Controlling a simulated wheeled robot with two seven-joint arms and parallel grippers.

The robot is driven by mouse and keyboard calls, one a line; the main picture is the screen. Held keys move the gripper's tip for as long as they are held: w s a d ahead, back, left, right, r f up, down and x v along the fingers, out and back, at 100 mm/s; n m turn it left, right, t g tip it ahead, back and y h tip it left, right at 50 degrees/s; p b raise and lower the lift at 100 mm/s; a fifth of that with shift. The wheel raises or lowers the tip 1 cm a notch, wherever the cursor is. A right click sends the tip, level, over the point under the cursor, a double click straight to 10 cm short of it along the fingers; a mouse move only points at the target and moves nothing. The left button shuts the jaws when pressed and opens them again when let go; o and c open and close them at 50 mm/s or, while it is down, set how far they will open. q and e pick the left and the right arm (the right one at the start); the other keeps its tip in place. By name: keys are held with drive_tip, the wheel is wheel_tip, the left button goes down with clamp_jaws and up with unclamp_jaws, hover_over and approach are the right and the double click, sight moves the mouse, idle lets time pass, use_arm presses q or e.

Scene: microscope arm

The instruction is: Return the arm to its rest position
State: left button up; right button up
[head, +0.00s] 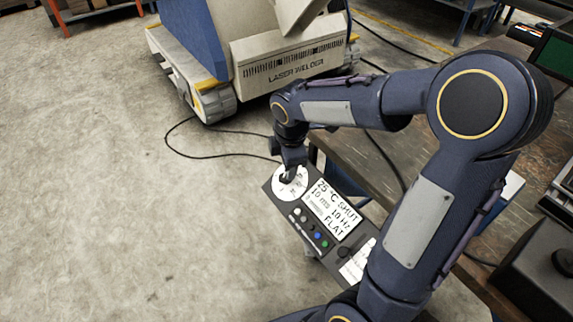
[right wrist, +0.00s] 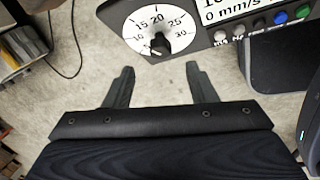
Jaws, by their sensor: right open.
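My right arm (head: 430,215) comes in from the bottom right, bends at a raised elbow and reaches down and left. My right gripper (head: 289,173) overlaps the white dial (head: 281,187) of a control panel (head: 318,248) in the head view. In the right wrist view the right gripper (right wrist: 158,88) is open, with nothing between its fingers and bare floor behind them. The dial (right wrist: 140,22) and its dark knob (right wrist: 160,44) lie just beyond the fingertips, apparently apart from them. My left gripper is not in view. No microscope arm shows.
A dark workbench (head: 380,155) lies under my arm, with a black box (head: 530,275) at right. A laser welder (head: 285,60) stands behind; cables cross the floor. The floor (head: 90,180) at left is clear.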

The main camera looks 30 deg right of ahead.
drive_tip(key=shift+s+r, duration=0.1)
drive_tip(key=shift+r, duration=0.1)
idle(0.4)
drive_tip(key=s+a+r+m+t+y, duration=0.2)
drive_tip(key=s+a+m, duration=0.1)
drive_tip(key=s+m, duration=0.6)
drive_tip(key=s+a+r+m+t+y, duration=0.15)
drive_tip(key=s+a+m, duration=0.25)
drive_tip(key=s+m, duration=0.55)
wheel_tip(320, 180, up, 16)
drive_tip(key=s+n+p, duration=0.1)
drive_tip(key=p, duration=1.4)
drive_tip(key=shift+s+r+n+y+p, duration=0.25)
drive_tip(key=shift+n+y+p, duration=0.1)
drive_tip(key=shift+y, duration=0.1)
drive_tip(key=shift+d+g, duration=0.1)
drive_tip(key=shift+g, duration=0.15)
